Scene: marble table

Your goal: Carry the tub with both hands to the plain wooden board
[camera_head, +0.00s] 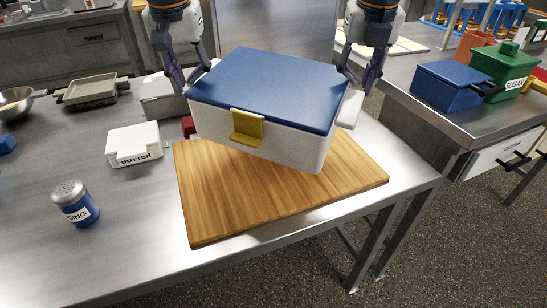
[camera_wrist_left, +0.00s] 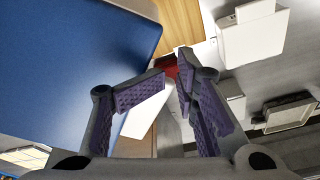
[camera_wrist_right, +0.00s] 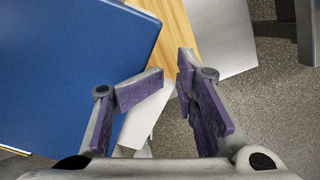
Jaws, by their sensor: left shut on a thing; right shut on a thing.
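The tub (camera_head: 300,143) is white with a blue lid (camera_head: 270,85) and a yellow front latch (camera_head: 247,127). It is over the back part of the plain wooden board (camera_head: 270,200), turned slightly relative to it. I cannot tell whether its base touches the board. My left gripper (camera_head: 194,88) is shut on the tub's left side, and my right gripper (camera_head: 358,88) is shut on its right side. The lid fills the left of the left wrist view (camera_wrist_left: 70,75) and of the right wrist view (camera_wrist_right: 70,75). The exact grip points are partly hidden by the fingers.
A white butter dish (camera_head: 134,145) and a blue shaker (camera_head: 75,204) stand left of the board. A red item (camera_head: 188,127) is close by the tub's left side. Trays (camera_head: 90,92) lie further back. A second table at right holds a blue box (camera_head: 449,86) and green sugar box (camera_head: 505,75).

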